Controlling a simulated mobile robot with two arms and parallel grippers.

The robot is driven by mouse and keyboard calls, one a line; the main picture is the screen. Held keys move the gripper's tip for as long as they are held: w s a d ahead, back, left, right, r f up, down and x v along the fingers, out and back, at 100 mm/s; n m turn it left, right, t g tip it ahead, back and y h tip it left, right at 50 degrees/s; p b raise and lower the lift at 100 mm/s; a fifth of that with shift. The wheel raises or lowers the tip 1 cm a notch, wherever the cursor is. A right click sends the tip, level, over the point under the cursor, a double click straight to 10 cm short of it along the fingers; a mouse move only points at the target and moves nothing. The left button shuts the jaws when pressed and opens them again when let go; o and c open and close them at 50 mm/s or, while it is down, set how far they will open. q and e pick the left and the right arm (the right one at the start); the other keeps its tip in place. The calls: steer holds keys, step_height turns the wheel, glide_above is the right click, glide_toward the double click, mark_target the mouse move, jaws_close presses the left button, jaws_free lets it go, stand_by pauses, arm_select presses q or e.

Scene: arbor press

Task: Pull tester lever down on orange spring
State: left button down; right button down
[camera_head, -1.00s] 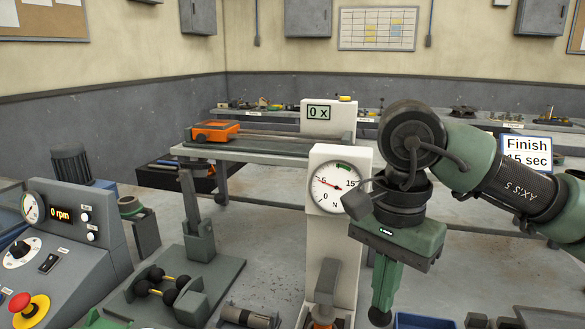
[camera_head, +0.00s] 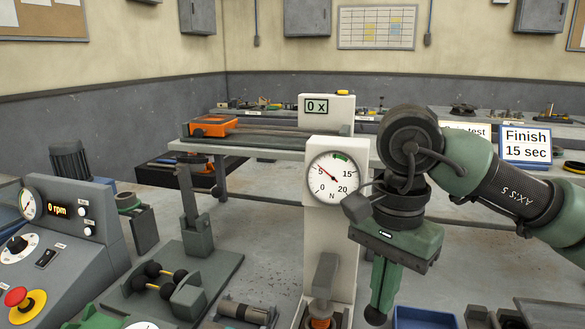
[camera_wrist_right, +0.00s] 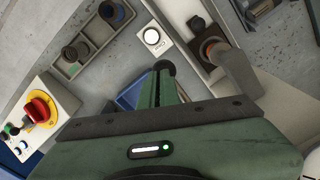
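The spring tester (camera_head: 316,235) is a white column with a round force gauge (camera_head: 334,180) on top. The gauge needle points up and left, near the 5. The orange spring (camera_head: 320,323) sits low at the column's front under a grey arm; it shows in the wrist view (camera_wrist_right: 207,47) too. My right gripper (camera_head: 384,290) points down just right of the column, its green fingers close together. A black round knob (camera_head: 375,316), seemingly the tester lever's end, is at the fingertips; it also shows in the wrist view (camera_wrist_right: 164,67). The rest of the lever is hidden. My left gripper is not seen.
A control panel (camera_head: 70,240) with a red stop button stands at the left. Beside it is a grey press (camera_head: 197,220) with black-knobbed handles. A blue tray (camera_head: 425,318) lies right of the tester.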

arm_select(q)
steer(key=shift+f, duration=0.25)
arm_select(e)
steer(key=shift+f, duration=0.25)
